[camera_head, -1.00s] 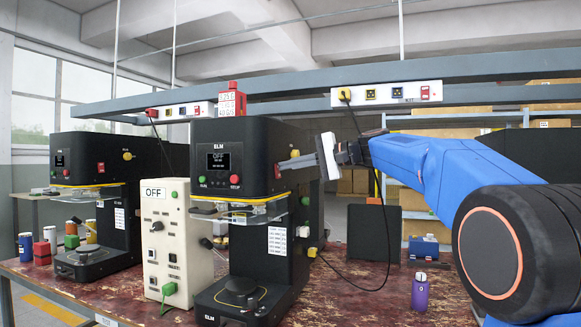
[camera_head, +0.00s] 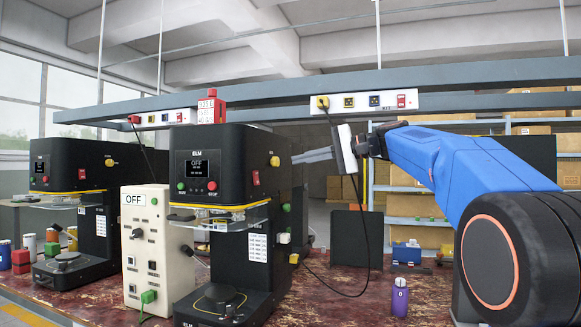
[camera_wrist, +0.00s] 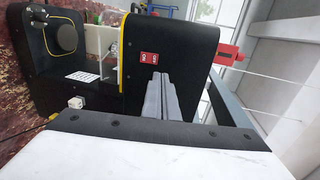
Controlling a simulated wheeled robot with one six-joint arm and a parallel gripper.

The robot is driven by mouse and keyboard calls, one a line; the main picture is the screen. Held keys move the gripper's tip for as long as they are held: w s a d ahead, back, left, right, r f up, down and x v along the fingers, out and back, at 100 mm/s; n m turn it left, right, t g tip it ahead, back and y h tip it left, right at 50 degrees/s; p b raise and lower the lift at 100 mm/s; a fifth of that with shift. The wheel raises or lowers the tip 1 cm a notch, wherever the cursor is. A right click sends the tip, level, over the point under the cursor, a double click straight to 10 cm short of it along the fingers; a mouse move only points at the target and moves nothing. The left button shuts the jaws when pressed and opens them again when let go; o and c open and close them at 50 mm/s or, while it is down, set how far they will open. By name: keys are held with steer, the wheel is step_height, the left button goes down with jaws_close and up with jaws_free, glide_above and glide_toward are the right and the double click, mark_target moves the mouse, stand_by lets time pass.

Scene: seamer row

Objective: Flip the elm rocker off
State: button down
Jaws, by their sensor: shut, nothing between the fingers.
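The black ELM machine (camera_head: 225,160) stands on the bench, and the display on its front reads OFF. Its red rocker (camera_head: 256,177) is on the right side face, and it also shows with white lettering in the wrist view (camera_wrist: 149,57). My gripper (camera_head: 294,158) is shut and empty, right of the rocker and a little higher in the head view. In the wrist view the closed fingers (camera_wrist: 158,79) point at the side face just below the rocker in the picture. A gap shows between fingertips and rocker in the head view.
A similar black machine (camera_head: 72,185) stands left, with a beige control box (camera_head: 146,230) reading OFF between. An overhead rail carries sockets and red switches (camera_head: 401,102). A black cable hangs near my gripper. A purple bottle (camera_head: 400,298) stands on the bench's right.

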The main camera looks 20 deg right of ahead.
steer(key=shift+r+v, duration=0.25)
steer(key=shift+v, duration=0.85)
steer(key=s+a+f+n+g+h, duration=0.1)
steer(key=s+a+f+h, duration=0.2)
steer(key=s+f, duration=0.8)
steer(key=s+a+f+n+g+h, duration=0.1)
steer(key=s+a+f+g+h, duration=0.35)
steer(key=f, duration=1.05)
steer(key=s+d+f+n+h, duration=0.2)
steer(key=s+d+f, duration=0.1)
steer(key=s+f, duration=0.8)
steer(key=s+d+f+n+t+h, duration=0.1)
steer(key=s+d+f+n+h, duration=0.2)
steer(key=s+f, duration=0.8)
step_height(320, 180, down, 5)
steer(key=shift+s+d+r, duration=0.25)
steer(key=shift+d, duration=0.35)
